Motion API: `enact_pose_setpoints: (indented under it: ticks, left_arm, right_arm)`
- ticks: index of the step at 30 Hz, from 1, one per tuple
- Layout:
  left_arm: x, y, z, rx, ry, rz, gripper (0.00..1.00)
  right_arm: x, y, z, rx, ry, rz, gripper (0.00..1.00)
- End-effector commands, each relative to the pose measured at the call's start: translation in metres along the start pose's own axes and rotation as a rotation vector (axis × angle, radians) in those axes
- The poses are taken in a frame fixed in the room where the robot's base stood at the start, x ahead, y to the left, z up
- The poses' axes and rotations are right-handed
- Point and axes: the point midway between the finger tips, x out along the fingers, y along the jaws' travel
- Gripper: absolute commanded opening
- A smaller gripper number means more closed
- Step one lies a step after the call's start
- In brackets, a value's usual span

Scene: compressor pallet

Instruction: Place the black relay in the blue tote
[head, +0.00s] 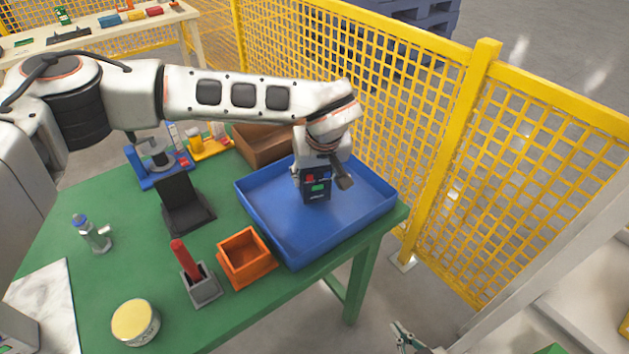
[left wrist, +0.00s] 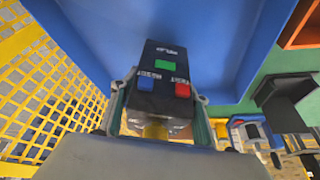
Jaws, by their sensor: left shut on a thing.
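The black relay (head: 316,187) has red, green and blue patches on its face. It also fills the middle of the left wrist view (left wrist: 163,82). My left gripper (head: 318,170) is shut on the relay, one finger at each side of it in the wrist view. The blue tote (head: 275,236) is a wide, shallow tray on the right end of the green table. The relay is over the tote's floor; I cannot tell whether it touches it. My right gripper (head: 405,338) shows only in part at the bottom edge, and its opening is unclear.
An orange bin (head: 246,258), a grey holder (head: 202,290) with a red-handled tool and a black stand (head: 184,205) are left of the tote. A brown box (head: 262,146) stands behind it. A yellow mesh fence (head: 390,110) runs close behind the table.

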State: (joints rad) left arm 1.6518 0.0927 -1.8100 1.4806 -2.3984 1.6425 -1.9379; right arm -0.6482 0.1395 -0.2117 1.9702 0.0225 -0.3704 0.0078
Motion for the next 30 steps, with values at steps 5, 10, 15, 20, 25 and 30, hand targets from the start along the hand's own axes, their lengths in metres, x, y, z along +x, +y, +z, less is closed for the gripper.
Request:
enact_pose_setpoints:
  ticks: [5, 10, 15, 20, 25, 30]
  left_arm:
    - [0.020, 0.001, 0.009, 0.001, -0.001, 0.001, 0.10]
    - [0.020, 0.001, 0.008, 0.001, 0.001, 0.001, 0.10]
    - [0.023, 0.000, 0.009, 0.001, 0.001, 0.001, 0.10]
    - [0.023, 0.000, 0.010, 0.001, -0.001, 0.000, 0.62]
    - [0.023, 0.000, 0.010, 0.001, -0.001, 0.000, 0.62]
    - [0.020, 0.000, 0.008, 0.000, 0.000, 0.000, 0.62]
  right_arm:
    - [0.001, 0.001, 0.001, -0.002, -0.001, 0.001, 0.00]
    - [0.001, 0.001, 0.001, -0.002, 0.000, 0.002, 0.00]
    - [0.002, 0.001, 0.002, -0.002, -0.001, 0.002, 0.00]
    - [0.002, 0.001, 0.002, -0.003, -0.001, 0.002, 0.00]
    - [0.002, 0.001, 0.002, -0.003, -0.001, 0.002, 0.00]
    - [0.001, 0.002, 0.000, -0.003, 0.001, 0.003, 0.00]
